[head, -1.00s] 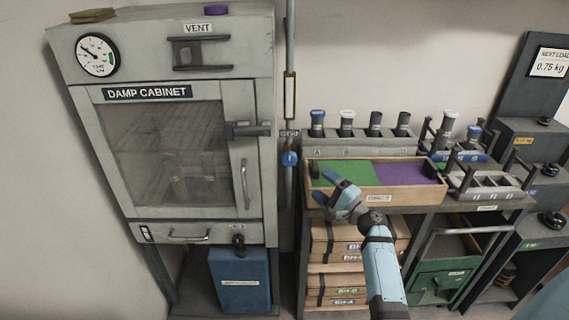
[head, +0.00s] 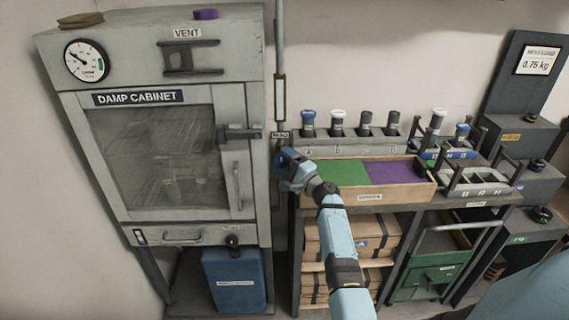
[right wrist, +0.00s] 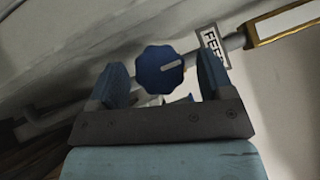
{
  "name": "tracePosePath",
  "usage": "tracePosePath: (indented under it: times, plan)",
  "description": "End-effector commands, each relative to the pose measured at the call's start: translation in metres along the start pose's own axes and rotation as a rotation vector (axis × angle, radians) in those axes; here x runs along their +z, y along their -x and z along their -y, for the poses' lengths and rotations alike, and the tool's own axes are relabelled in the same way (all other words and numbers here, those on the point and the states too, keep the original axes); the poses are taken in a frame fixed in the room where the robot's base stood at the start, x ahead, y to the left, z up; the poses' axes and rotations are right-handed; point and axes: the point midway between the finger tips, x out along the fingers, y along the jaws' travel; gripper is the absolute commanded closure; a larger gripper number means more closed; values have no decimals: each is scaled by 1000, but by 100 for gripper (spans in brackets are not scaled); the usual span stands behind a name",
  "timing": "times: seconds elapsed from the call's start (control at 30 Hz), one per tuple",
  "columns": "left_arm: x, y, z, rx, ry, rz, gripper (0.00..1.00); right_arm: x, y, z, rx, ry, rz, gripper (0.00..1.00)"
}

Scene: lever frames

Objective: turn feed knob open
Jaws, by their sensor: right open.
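The feed knob (right wrist: 160,69) is a dark blue scalloped disc with a light pointer line, on a pipe beside a FEED label (right wrist: 213,45) in the right wrist view. My right gripper (right wrist: 165,80) is open, with one finger on each side of the knob. I cannot tell whether the fingers touch it. My left gripper is not in view.
The damp cabinet (head: 82,200) stands close on the left, with its door handle (head: 240,132) near the pipe. A wooden tray (head: 400,192) with green and purple sections lies right of my gripper. A rack of capped tubes (head: 350,146) stands behind it.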

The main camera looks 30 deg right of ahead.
Motion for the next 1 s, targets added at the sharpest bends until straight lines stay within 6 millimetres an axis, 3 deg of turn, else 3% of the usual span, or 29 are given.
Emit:
tracePosePath:
  times: [0.03,0.2,0.27,0.67,1.0]
  plan:
    - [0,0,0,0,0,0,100,0,0,0,0,0,0,26]
    - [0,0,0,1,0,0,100,0,0,0,0,0,0,65]
    - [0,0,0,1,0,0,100,0,0,0,0,0,0,75]
    - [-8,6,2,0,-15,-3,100,0,1,3,50,49,0,75]
    - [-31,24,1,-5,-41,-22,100,1,0,10,236,235,0,75]
